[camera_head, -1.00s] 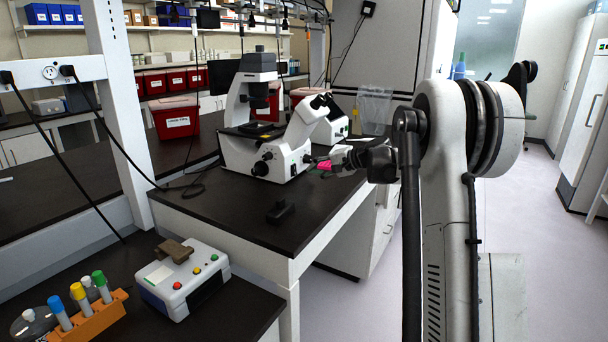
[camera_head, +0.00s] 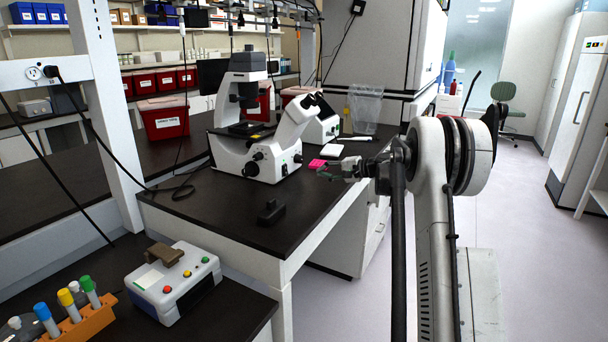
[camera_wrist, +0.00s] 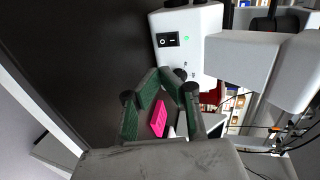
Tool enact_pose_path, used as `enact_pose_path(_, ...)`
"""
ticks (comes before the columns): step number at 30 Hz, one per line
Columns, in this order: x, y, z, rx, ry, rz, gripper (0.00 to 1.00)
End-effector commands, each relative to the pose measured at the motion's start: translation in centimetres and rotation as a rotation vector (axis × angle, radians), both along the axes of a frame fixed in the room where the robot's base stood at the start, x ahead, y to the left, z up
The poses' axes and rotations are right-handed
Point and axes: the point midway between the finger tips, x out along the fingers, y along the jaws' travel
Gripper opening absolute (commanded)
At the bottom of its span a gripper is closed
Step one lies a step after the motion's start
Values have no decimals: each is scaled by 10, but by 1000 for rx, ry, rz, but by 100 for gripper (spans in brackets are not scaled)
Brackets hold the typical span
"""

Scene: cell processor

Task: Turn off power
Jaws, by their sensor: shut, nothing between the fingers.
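A white microscope (camera_head: 262,160) stands on the dark bench (camera_head: 225,210). In the wrist view its white body (camera_wrist: 205,22) fills the top middle. A black rocker switch (camera_wrist: 167,40) with O and I marks is on it, beside a lit green light (camera_wrist: 186,38). My gripper (camera_head: 322,172) is to the right of the microscope, over the bench's right edge area, apart from it. In the wrist view my gripper (camera_wrist: 164,76) has green-padded fingers with tips together, shut and empty, below the switch in the picture. I cannot tell the exact gap to the switch.
A pink block (camera_head: 317,163) and a white block (camera_head: 331,150) lie behind my gripper; the pink block (camera_wrist: 158,119) also shows between the fingers. A small black item (camera_head: 271,212) lies on the bench front. A button box (camera_head: 172,283) stands nearer. Open floor is at right.

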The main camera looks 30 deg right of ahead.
Motion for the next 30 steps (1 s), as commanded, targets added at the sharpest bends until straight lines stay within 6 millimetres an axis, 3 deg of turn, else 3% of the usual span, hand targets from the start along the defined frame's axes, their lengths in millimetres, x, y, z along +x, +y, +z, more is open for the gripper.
enact_pose_path(18, 84, 55, -30, -1, 1, 2, 0)
enact_pose_path(30, 109, 71, -38, 0, 0, 1, 0)
